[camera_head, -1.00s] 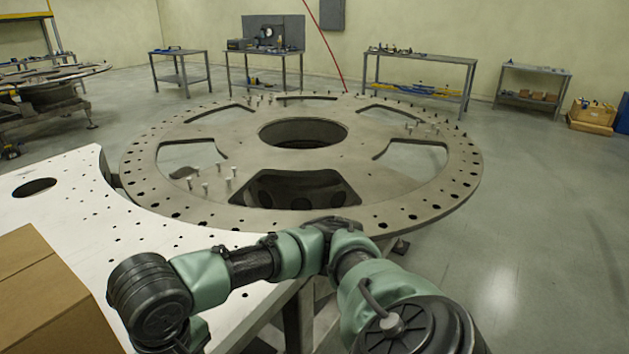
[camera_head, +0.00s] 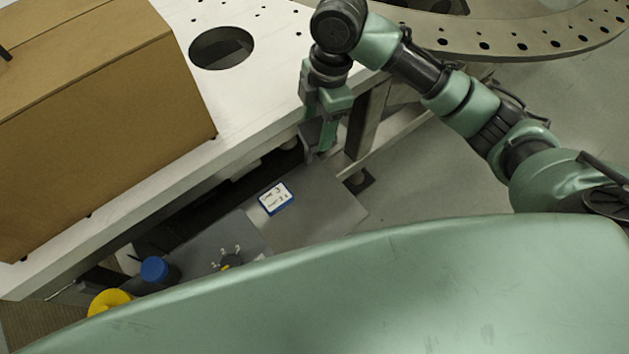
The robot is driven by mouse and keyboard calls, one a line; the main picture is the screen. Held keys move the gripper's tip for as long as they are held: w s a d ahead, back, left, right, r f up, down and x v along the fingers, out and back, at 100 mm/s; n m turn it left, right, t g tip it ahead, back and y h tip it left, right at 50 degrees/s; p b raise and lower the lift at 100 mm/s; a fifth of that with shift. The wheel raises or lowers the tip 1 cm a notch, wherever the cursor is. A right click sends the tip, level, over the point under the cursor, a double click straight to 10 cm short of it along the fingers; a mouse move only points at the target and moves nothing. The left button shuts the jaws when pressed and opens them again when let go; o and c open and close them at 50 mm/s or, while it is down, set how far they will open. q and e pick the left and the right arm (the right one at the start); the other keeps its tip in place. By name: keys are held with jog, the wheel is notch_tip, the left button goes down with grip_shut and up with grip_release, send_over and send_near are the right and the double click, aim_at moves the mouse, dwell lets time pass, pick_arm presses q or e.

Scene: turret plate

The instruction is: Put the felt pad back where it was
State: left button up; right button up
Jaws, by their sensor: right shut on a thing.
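My right gripper (camera_head: 322,142) points down just off the front edge of the white perforated table. It is shut on a small dark grey piece (camera_head: 309,134), mostly hidden by the fingers. I cannot tell whether this piece is the felt pad. No other felt pad can be made out. My left gripper is out of view.
A brown cardboard box (camera_head: 95,110) stands on the white table (camera_head: 265,80), left of its round hole.

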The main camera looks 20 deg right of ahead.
jog(key=shift+w+a+f+n, duration=0.25)
jog(key=shift+f+n, duration=0.25)
jog(key=shift+n, duration=0.6)
jog(key=shift+f, duration=0.4)
notch_tip(320, 180, down, 14)
jog(key=shift+f+p, duration=0.25)
jog(key=shift+p, duration=0.3)
notch_tip(320, 180, down, 5)
jog(key=shift+r, duration=0.1)
jog(key=shift+f, duration=0.35)
jog(key=o, duration=1.3)
jog(key=shift+s, duration=0.15)
